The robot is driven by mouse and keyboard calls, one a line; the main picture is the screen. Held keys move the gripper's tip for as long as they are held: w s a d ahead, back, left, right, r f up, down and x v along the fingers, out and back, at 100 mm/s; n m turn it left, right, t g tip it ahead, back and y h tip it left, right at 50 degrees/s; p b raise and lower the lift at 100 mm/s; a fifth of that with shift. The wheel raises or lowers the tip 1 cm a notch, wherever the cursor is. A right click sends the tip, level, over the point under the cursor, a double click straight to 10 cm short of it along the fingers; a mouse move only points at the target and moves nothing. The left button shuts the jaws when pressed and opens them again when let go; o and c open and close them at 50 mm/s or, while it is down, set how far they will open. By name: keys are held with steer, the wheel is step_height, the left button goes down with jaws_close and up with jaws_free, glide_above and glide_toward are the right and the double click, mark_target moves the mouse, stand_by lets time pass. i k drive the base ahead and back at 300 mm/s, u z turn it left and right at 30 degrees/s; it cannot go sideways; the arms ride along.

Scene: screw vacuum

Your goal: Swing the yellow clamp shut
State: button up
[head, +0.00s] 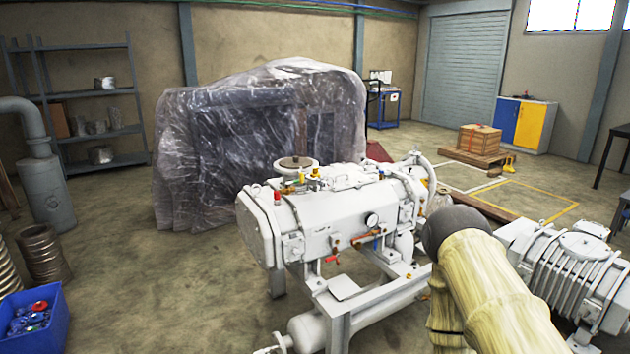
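A white screw vacuum pump (335,220) stands on a white frame in the middle of the head view. Small yellow parts (313,184) show on its top, beside a round brownish disc (296,162). Another yellow patch (425,183) shows at the flange on its right end. I cannot tell which of these is the yellow clamp, or whether it is open. My arm (490,290), in a pale yellow sleeve with a dark rounded joint, reaches in from the lower right, in front of the pump's right end. My gripper does not show.
A ribbed white motor (575,265) stands at the right. A plastic-wrapped machine (255,140) stands behind the pump. A blue crate (35,320) sits at the lower left. A wooden box (479,138) rests on a pallet further back. Bare floor (170,270) lies left of the pump.

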mark_target(312, 182)
steer(key=z, duration=0.35)
steer(key=k, duration=0.3)
steer(key=u, duration=1.2)
steer(key=i, duration=0.85)
steer(key=z, duration=0.5)
steer(key=i, duration=0.7)
steer(key=z, duration=0.55)
